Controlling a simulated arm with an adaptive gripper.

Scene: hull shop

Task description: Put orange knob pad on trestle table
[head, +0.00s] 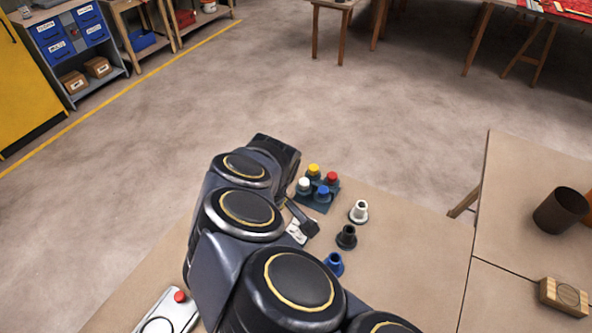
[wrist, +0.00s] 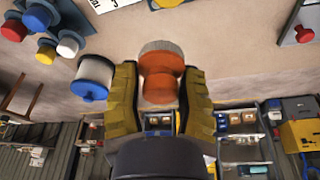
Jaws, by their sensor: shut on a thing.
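The orange knob pad (wrist: 161,75) is between the two yellow fingers of my gripper (wrist: 160,70) in the wrist view. The fingers are shut on its sides, and its wide, paler end points away from the palm. A tan tabletop (head: 415,270) lies in front of me in the head view and fills the upper part of the wrist view (wrist: 225,35). I cannot tell whether the pad touches it. In the head view my arm hides the gripper fingers and the orange pad.
A rack of coloured knobs (head: 307,203) stands near the table's far edge. White (head: 359,211), black (head: 347,237) and blue (head: 334,263) knobs stand beside it. A device with a red button (head: 171,312) lies left. A brown cup (head: 560,211) and wooden block (head: 564,297) are right.

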